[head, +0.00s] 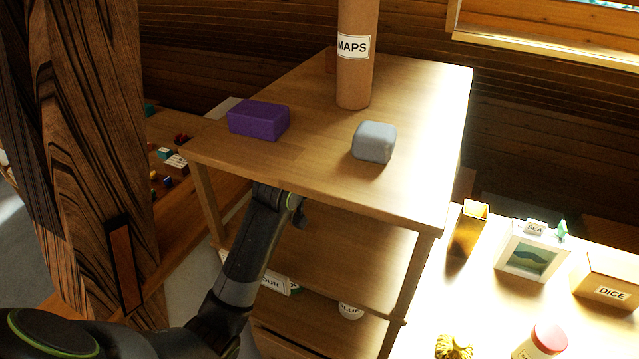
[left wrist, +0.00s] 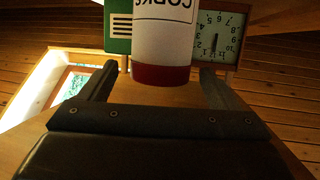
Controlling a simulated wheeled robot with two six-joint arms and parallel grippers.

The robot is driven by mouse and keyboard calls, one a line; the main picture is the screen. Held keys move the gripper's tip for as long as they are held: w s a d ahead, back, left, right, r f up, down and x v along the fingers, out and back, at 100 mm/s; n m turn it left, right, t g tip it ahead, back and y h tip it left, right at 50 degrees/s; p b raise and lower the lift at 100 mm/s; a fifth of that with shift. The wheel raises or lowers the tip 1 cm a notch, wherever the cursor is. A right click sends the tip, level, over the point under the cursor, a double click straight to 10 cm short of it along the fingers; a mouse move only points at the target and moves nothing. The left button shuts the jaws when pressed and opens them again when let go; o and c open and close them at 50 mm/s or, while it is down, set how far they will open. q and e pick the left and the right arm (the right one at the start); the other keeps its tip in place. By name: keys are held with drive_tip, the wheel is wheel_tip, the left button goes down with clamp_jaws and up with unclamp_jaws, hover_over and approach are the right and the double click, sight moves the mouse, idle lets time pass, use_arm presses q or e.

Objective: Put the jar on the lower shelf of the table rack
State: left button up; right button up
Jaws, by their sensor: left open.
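A white jar with a red lid (left wrist: 160,76) shows upside down in the left wrist view, with a label that seems to read "CORKS". It appears between the two open fingers of my left gripper (left wrist: 157,75), with gaps on both sides. I cannot tell how deep it is between them. In the head view my left arm reaches under the top of the wooden table rack (head: 440,110), which hides the gripper and this jar. The lower shelf (head: 310,335) shows below the middle shelf (head: 345,250). My right gripper is not in view.
A clock (left wrist: 222,38) and a green box (left wrist: 117,30) stand near the jar. The rack top holds a purple block (head: 259,120), a grey block (head: 374,142) and a MAPS tube (head: 355,75). The lower shelf holds a labelled item (head: 280,282) and a white round one (head: 350,311).

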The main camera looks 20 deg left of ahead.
use_arm(q)
drive_tip(key=s+a+b, duration=0.1)
drive_tip(key=s, duration=0.6)
drive_tip(key=shift+s+a, duration=0.25)
drive_tip(key=shift+a, duration=0.15)
